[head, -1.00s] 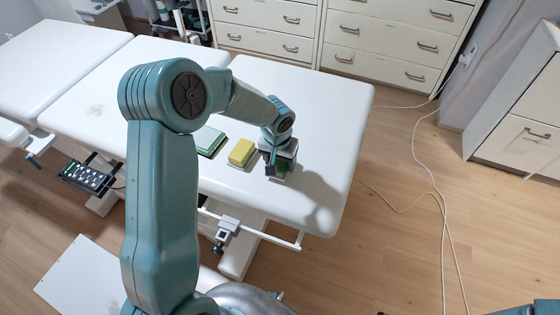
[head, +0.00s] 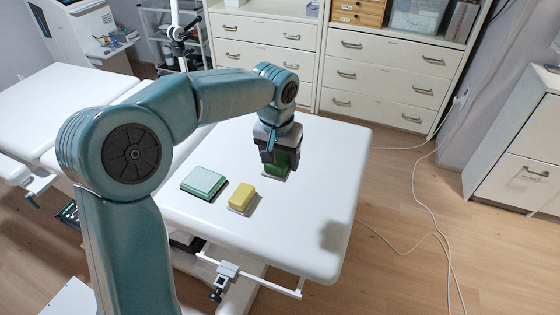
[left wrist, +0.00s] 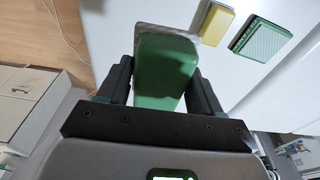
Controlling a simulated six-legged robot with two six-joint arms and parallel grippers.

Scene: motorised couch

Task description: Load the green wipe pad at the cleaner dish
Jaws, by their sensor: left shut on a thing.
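The green wipe pad (head: 283,165) is a thick green block between the jaws of my left gripper (head: 279,156). In the left wrist view the pad (left wrist: 165,75) fills the gap between both fingers of the gripper (left wrist: 163,90), which are shut on it. It is at or just above the white couch top; I cannot tell whether it touches. A pale grey edge shows at its far end. The cleaner dish seems to be the flat green-rimmed square with a pale dotted top (head: 204,182), left of the gripper; it also shows in the left wrist view (left wrist: 262,38). My right gripper is out of view.
The couch's right part is clear. Drawer cabinets (head: 385,75) stand behind. A white cable (head: 432,200) lies on the floor.

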